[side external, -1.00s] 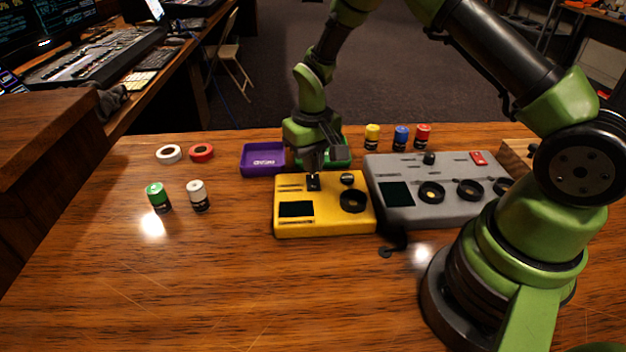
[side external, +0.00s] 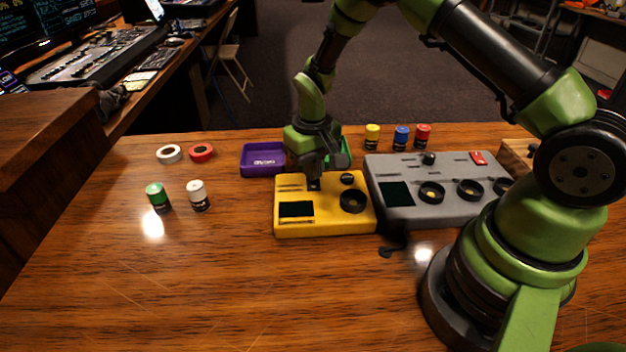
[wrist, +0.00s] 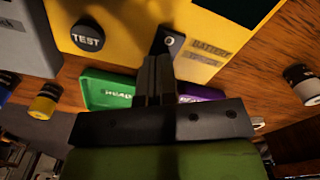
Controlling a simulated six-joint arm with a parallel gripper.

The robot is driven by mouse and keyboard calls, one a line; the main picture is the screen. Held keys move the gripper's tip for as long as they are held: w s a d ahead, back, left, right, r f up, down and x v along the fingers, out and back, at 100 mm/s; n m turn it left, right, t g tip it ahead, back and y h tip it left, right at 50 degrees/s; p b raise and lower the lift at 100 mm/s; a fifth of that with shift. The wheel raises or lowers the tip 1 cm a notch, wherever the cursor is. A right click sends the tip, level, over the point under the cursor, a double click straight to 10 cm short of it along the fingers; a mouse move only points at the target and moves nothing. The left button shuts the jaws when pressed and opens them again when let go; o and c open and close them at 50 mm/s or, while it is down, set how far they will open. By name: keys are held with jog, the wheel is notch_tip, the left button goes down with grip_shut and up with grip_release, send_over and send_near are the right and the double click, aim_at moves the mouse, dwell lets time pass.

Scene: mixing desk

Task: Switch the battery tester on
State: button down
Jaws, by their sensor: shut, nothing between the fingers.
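The battery tester is a yellow box (side external: 335,224) on the desk, with a dark screen (side external: 296,209), a round socket and a black knob-like button. In the wrist view the yellow box (wrist: 120,14) shows a black TEST button (wrist: 87,37) and a black switch (wrist: 168,39) with a small ring mark, beside a "BATTERY" label. My gripper (side external: 315,177) is shut and empty, pointing down at the switch near the tester's back edge. In the wrist view its fingertips (wrist: 157,62) are right at the switch and cover part of it; whether they touch cannot be told.
A grey device (side external: 440,212) stands just right of the tester. Purple (side external: 262,170) and green (wrist: 105,90) trays lie behind it. Green (side external: 158,198) and white (side external: 198,196) cells and two tape rings stand left. Yellow, blue and red cells stand behind the grey device.

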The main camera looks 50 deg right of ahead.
jog(key=shift+r, duration=3.45)
jog(key=shift+r, duration=0.1)
notch_tip(320, 180, up, 7)
jog(key=t, duration=0.1)
send_over(316, 184)
jog(key=s+a+r+t+y, duration=0.1)
jog(key=s+a+r+t, duration=0.25)
jog(key=s+r, duration=0.8)
jog(key=s+r+m+t+y, duration=0.1)
jog(key=s+t, duration=0.1)
jog(key=s, duration=0.5)
jog(key=shift+s+a+r+t, duration=0.2)
jog(key=shift+s+a+t, duration=0.1)
jog(key=shift+a+t, duration=0.1)
